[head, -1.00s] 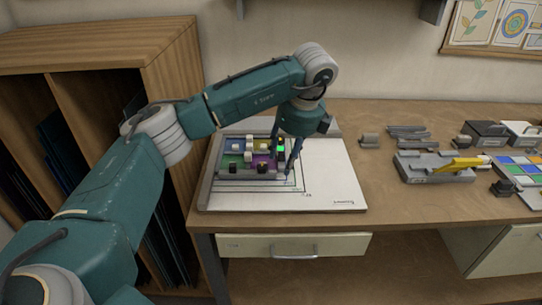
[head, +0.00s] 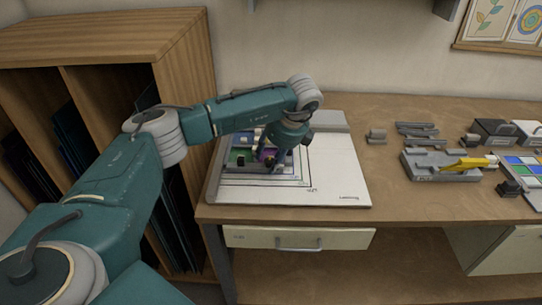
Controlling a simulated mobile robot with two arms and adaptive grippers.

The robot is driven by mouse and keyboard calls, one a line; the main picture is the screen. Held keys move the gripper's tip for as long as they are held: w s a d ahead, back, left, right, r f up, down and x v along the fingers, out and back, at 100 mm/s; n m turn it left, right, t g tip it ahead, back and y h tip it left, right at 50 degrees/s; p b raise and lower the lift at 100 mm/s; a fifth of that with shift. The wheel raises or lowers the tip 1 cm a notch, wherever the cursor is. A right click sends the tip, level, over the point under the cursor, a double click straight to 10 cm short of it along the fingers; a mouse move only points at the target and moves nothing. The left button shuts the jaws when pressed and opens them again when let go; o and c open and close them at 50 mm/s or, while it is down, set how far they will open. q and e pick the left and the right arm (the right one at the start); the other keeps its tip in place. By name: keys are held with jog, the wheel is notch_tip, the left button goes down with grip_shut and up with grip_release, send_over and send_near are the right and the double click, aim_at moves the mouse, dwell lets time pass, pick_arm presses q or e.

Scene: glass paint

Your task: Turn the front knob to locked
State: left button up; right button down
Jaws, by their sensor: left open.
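A small frame with coloured glass panes (head: 238,155) sits on the white board (head: 335,170) at the left of the bench. A small dark knob (head: 241,162) shows at its front edge. My left gripper (head: 268,158) is open, pointing down over the right front part of the frame, beside a purple pane. The gripper and wrist hide the frame's right side and anything between the fingers. I cannot tell whether the fingers touch a knob, or how any knob is turned. My right gripper is out of view.
A grey fixture with a yellow handle (head: 465,163) stands on the bench (head: 395,200) to the right, near grey blocks, dark boxes and a colour palette (head: 525,165). A wooden rack (head: 110,60) stands close on the left. The board's right part is clear.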

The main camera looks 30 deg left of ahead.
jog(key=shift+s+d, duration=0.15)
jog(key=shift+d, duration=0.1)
pick_arm(q)
jog(key=shift+c, duration=1.2)
grip_shut()
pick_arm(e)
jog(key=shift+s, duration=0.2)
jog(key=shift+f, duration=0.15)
